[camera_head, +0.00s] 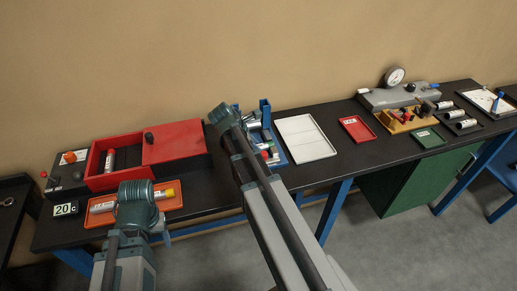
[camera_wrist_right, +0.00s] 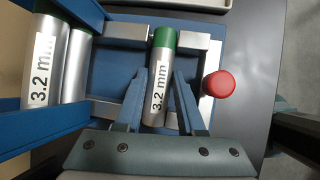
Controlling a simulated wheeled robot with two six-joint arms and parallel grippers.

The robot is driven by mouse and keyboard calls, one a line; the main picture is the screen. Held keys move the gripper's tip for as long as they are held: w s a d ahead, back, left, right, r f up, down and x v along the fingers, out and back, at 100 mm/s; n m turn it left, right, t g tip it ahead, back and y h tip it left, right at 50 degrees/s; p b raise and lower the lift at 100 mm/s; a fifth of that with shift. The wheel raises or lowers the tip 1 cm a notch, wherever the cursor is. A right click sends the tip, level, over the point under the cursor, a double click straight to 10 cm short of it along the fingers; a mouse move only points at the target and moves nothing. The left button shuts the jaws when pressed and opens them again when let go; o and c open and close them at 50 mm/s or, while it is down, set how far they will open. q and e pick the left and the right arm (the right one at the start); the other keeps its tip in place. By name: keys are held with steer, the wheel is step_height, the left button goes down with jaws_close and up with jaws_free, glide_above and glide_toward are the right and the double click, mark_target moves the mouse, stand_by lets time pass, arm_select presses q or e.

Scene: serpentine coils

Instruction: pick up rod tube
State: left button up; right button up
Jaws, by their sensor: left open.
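A silver rod tube (camera_wrist_right: 159,78) with a green end and a "3.2 mm" label lies in a blue rack (camera_wrist_right: 114,75). My right gripper (camera_wrist_right: 160,82) has one finger on each side of it; whether they press on it is unclear. More silver tubes (camera_wrist_right: 44,70) lie at the left of the rack. In the head view the rack (camera_head: 284,158) is partly hidden by my right arm. My left gripper (camera_head: 137,193) is open over an orange tray (camera_head: 174,203), where a silver tube with a yellow cap (camera_head: 164,194) lies partly hidden.
A red cap (camera_wrist_right: 219,84) stands right of the held-over tube. A red box (camera_head: 97,180) with a lid (camera_head: 174,141) stands behind the orange tray. A white tray (camera_head: 305,138) and a small red tray (camera_head: 357,129) lie right of the rack.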

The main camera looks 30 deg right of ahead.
steer(key=shift+r, duration=0.1)
jaws_close()
step_height(320, 180, up, 10)
steer(key=p, duration=1)
stand_by(0.4)
